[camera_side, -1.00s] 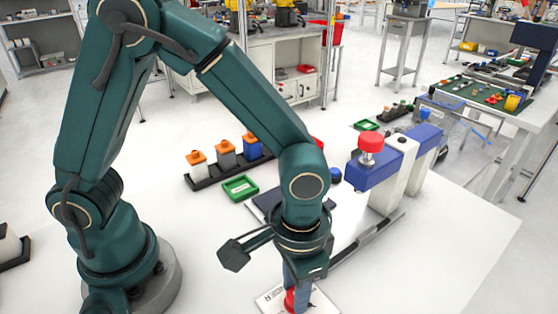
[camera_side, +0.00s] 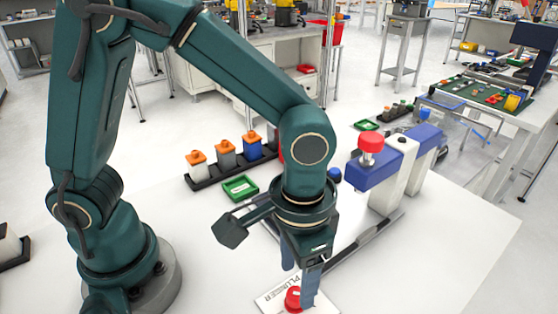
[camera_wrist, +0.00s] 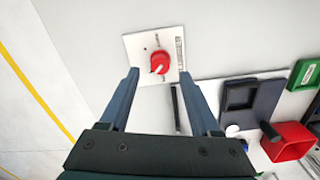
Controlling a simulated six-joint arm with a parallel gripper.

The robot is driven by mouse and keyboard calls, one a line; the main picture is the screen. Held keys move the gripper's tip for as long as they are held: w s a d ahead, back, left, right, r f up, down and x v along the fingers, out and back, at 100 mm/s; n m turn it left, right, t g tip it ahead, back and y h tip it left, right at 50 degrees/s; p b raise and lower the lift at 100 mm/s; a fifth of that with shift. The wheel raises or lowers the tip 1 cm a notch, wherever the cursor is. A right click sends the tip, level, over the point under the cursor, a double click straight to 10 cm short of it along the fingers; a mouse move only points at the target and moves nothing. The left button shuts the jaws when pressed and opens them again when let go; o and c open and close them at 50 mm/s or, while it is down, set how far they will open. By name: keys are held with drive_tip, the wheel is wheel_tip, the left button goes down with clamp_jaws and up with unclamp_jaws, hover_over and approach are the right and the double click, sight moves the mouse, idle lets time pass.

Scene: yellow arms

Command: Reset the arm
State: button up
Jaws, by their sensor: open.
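My gripper (camera_side: 300,276) is open and points down, its blue fingers apart and empty, just above a white plate marked "PLUNGER" (camera_side: 268,300). A red plunger knob (camera_side: 293,298) stands on that plate and is partly hidden by a finger in the side view. In the wrist view my gripper (camera_wrist: 159,75) shows two spread fingers. The red knob (camera_wrist: 159,63) on its white plate (camera_wrist: 135,45) lies beyond the fingertips, between their lines, with nothing gripped.
Behind my gripper are a green tray (camera_side: 240,189), a dark rack (camera_side: 205,181) with orange-capped containers, and a blue-and-white station (camera_side: 374,175) with a red knob on top. In the wrist view a red bin (camera_wrist: 288,142) sits at right. The table's right front is clear.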

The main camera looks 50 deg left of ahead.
drive_tip(key=shift+r, duration=0.6)
drive_tip(key=shift+w+a+r, duration=0.15)
drive_tip(key=w+a+r+n+t, duration=0.2)
drive_tip(key=a+r, duration=0.2)
drive_tip(key=r, duration=0.1)
drive_tip(key=s+a+r+t, duration=0.3)
drive_tip(key=s+a, duration=0.3)
drive_tip(key=a, duration=0.3)
drive_tip(key=shift+r+n+t, duration=0.2)
drive_tip(key=shift+n+t, duration=0.1)
drive_tip(key=shift+n, duration=0.1)
